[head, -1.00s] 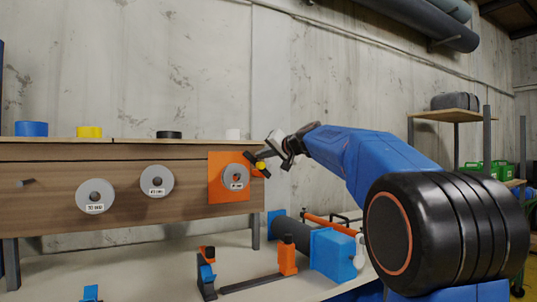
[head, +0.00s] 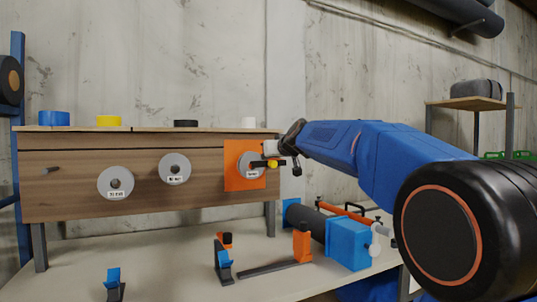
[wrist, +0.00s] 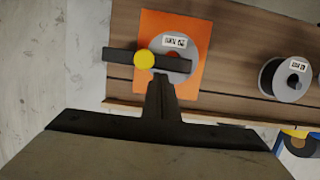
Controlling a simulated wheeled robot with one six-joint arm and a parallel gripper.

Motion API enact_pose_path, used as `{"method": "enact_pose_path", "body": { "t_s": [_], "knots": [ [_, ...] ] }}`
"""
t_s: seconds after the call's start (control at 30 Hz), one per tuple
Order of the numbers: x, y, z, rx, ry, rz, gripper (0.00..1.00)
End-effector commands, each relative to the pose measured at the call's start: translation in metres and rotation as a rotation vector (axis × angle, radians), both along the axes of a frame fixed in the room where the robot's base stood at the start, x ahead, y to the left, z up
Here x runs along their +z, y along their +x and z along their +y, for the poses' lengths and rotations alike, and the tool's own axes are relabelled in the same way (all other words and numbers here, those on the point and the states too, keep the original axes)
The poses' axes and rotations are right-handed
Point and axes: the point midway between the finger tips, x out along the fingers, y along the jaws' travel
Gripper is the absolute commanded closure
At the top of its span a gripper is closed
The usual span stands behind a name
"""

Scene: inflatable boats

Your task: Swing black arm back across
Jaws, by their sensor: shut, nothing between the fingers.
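The black arm (head: 259,163) is a short dark bar with a yellow knob (head: 272,164). It lies about level across the front of a grey roll (head: 247,171) on an orange plate (head: 232,182), at the right end of the wooden panel. In the head view my gripper (head: 295,165) is right of the knob, partly hidden.
Two more grey rolls (head: 115,183) (head: 174,168) hang on the panel to the left. Blue, yellow, black and white rolls stand on its top edge. Below, the bench (head: 180,262) holds blue and orange clamps (head: 223,262) and a dark cylinder with a blue block (head: 348,243).

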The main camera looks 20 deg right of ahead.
Motion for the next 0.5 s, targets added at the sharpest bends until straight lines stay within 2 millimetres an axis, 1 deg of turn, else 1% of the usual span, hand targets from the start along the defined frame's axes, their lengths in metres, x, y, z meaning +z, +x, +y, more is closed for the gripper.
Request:
{"method": "enact_pose_path", "body": {
  "t_s": [0.2, 0.5],
  "knots": [
    [-0.0039, 0.0000, 0.0004, 0.000, -0.036, 0.000, 1.00],
    [-0.0059, 0.0004, 0.0003, 0.000, -0.042, 0.003, 1.00]
  ]
}}
